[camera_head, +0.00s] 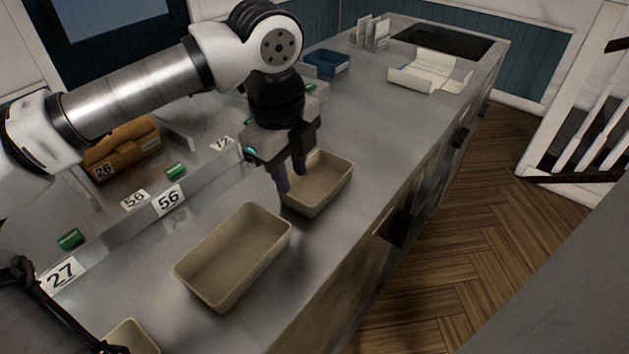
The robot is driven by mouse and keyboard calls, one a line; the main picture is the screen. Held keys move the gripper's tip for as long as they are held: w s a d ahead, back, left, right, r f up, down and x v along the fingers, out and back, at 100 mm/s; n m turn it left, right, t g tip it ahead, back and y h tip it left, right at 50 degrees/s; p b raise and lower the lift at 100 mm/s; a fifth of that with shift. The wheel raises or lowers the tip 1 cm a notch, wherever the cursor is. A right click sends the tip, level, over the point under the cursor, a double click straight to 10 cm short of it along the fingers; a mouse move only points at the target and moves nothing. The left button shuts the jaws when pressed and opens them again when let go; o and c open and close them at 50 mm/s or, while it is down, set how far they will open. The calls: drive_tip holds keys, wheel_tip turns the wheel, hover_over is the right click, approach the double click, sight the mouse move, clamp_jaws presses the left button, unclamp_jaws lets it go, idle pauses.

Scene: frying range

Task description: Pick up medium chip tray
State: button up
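Beige, open-topped chip trays stand on the steel counter. A mid-sized one (325,188), which looks like the medium tray, is right of centre, below my gripper. A larger tray (232,262) is nearer, left of it. Part of another (131,337) shows at the bottom left edge, cut off by the frame. My gripper (291,182) points down at the left end of the mid-sized tray, its two dark purple fingers apart. The fingers hide part of that tray's left rim; I cannot tell whether they touch it. Both fully visible trays look empty and sit flat.
A raised ledge with number labels (169,200) and green pieces runs along the left. A brown container (122,150) sits behind it. A blue box (327,63), a white open carton (431,72) and a dark sink-like recess (443,42) are farther back. The counter right of the trays is clear.

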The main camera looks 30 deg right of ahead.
sight(292, 197)
drive_tip(key=f, duration=0.2)
drive_tip(key=f+p, duration=0.1)
drive_tip(key=f, duration=0.2)
drive_tip(key=w+f+p, duration=0.1)
drive_tip(key=f, duration=0.2)
drive_tip(key=shift+d, duration=0.4)
drive_tip(key=shift+r, duration=0.1)
clamp_jaws()
